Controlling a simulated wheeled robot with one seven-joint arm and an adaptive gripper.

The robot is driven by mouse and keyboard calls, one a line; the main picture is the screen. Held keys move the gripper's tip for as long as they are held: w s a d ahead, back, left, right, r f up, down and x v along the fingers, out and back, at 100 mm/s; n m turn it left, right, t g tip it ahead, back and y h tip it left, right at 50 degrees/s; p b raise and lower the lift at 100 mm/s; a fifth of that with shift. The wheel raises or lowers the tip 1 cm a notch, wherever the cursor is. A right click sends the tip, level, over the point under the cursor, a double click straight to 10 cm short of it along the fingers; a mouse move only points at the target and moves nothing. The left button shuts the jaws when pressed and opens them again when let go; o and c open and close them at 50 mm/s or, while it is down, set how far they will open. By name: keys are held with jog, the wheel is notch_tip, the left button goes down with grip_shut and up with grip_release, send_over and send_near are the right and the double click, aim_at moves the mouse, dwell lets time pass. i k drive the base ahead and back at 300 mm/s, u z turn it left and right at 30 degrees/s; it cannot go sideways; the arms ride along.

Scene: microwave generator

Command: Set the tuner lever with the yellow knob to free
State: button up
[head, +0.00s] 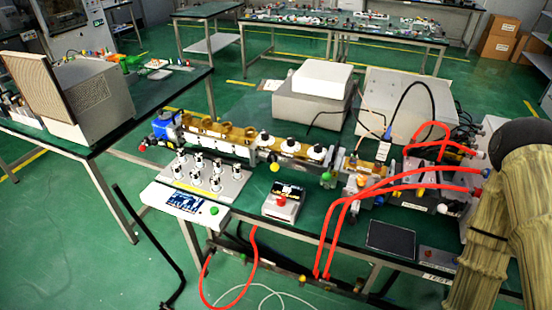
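A yellow round knob (275,167) shows on the front side of the waveguide assembly (235,146), below its white-topped tuner posts (265,139). The lever that carries it is too small to make out, so I cannot tell its setting. A green knob (327,177) sits farther right on the same assembly. My gripper is not in view; only part of my arm shows at the right edge, apart from the yellow knob.
Red hoses (325,235) arch in front of the right part of the bench. A small box with a red button (281,203) and a board of white posts (209,178) stand before the assembly. A white box (320,79) stands behind.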

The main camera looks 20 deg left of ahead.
aim_at(275, 167)
jog(key=k, duration=0.5)
jog(key=u, duration=1.9)
jog(key=i, duration=1.25)
jog(key=z, duration=0.8)
